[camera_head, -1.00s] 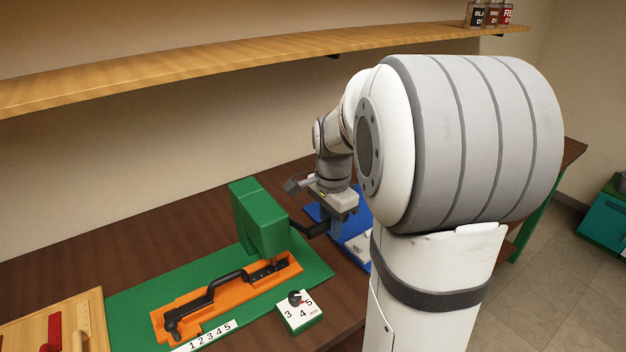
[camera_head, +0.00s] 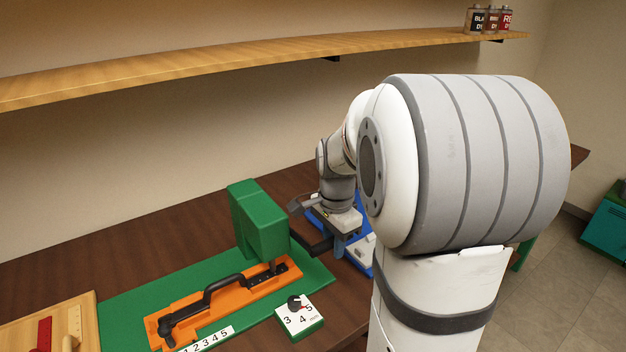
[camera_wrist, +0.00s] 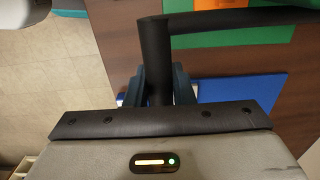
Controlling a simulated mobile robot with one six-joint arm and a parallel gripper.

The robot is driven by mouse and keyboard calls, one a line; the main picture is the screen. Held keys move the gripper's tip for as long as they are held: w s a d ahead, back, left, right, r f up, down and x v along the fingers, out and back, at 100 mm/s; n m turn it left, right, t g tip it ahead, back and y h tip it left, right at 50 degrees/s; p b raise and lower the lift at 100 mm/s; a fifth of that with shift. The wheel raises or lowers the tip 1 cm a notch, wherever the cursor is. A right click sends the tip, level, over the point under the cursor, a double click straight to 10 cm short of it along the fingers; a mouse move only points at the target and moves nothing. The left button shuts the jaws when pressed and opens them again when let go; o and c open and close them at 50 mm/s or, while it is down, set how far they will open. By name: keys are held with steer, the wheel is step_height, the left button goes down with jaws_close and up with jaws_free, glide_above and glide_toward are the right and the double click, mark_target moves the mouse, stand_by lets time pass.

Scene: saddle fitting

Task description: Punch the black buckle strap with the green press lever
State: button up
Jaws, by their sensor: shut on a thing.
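The green press (camera_head: 258,222) stands on a green base plate (camera_head: 120,318). The black buckle strap (camera_head: 210,298) lies in an orange holder (camera_head: 247,298), its right end under the press head. A thin punch pin shows below the head at the strap's right end; I cannot tell whether it touches. The dark press lever (camera_head: 318,245) sticks out to the right of the press. My gripper (camera_wrist: 157,85) is shut on the lever's upright handle (camera_wrist: 155,50) in the wrist view. In the head view the fingers are small and partly hidden by the arm.
A dial box (camera_head: 300,315) with numbers sits in front of the press. A number strip (camera_head: 208,338) lies along the holder. A wooden tool board (camera_head: 85,308) is at the left. A blue base (camera_head: 362,250) lies behind my gripper. A shelf (camera_head: 250,62) runs above.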

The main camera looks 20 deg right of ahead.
steer(key=f, duration=0.1)
steer(key=f+b, duration=0.2)
steer(key=shift+s+f, duration=0.25)
steer(key=shift+f, duration=0.15)
steer(key=shift+r, duration=0.15)
stand_by(0.5)
steer(key=shift+w+r+p, duration=0.2)
steer(key=shift+r+p, duration=1.15)
steer(key=shift+r, duration=0.25)
